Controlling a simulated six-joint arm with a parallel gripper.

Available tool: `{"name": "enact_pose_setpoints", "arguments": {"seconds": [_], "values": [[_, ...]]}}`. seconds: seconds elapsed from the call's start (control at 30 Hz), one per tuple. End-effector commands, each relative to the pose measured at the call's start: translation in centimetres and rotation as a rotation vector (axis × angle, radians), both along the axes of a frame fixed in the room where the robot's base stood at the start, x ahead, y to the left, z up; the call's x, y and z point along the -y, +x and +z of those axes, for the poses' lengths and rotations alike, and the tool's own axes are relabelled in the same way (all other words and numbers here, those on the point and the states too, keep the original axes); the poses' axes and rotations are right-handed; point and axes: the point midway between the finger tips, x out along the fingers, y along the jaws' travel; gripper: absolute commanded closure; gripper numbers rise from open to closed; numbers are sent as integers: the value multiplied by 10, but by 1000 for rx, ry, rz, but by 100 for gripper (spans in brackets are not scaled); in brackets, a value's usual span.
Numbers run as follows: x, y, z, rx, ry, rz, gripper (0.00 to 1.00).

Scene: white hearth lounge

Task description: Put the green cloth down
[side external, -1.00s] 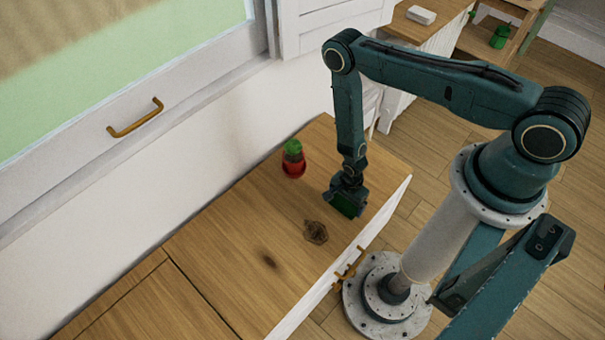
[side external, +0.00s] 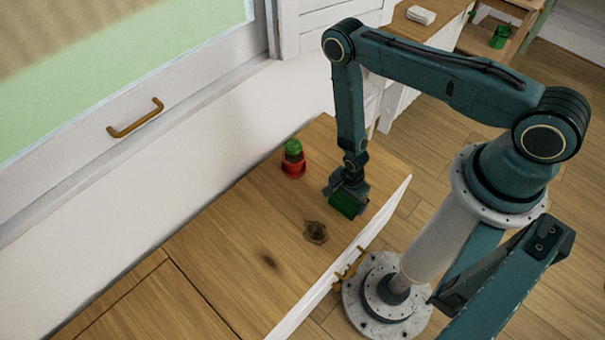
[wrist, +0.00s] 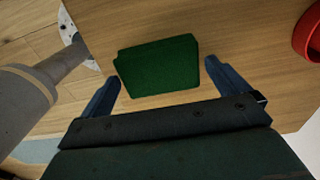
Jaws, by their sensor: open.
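The green cloth (side external: 346,204) is a dark green folded block at the right part of the wooden counter, just below my gripper in the side view. In the wrist view the green cloth (wrist: 160,67) lies between and slightly beyond the two blue fingers, with a gap on each side. My gripper (side external: 346,196) points down close to the counter. My gripper (wrist: 163,80) is open in the wrist view, and neither finger touches the cloth there. The cloth seems to rest on the wood, though its underside is hidden.
A red pot with a green top (side external: 293,160) stands behind and left of my gripper; its red rim (wrist: 309,34) shows in the wrist view. A small brown object (side external: 315,232) lies in front. The wooden counter (side external: 215,235) is clear to the left.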

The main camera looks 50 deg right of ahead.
Motion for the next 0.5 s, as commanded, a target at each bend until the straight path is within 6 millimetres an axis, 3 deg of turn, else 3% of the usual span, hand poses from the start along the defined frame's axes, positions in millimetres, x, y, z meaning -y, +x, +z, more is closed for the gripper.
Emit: {"name": "enact_pose_setpoints", "arguments": {"seconds": [0.5], "values": [[0, 0, 67, 0, 0, 0, 0]]}}
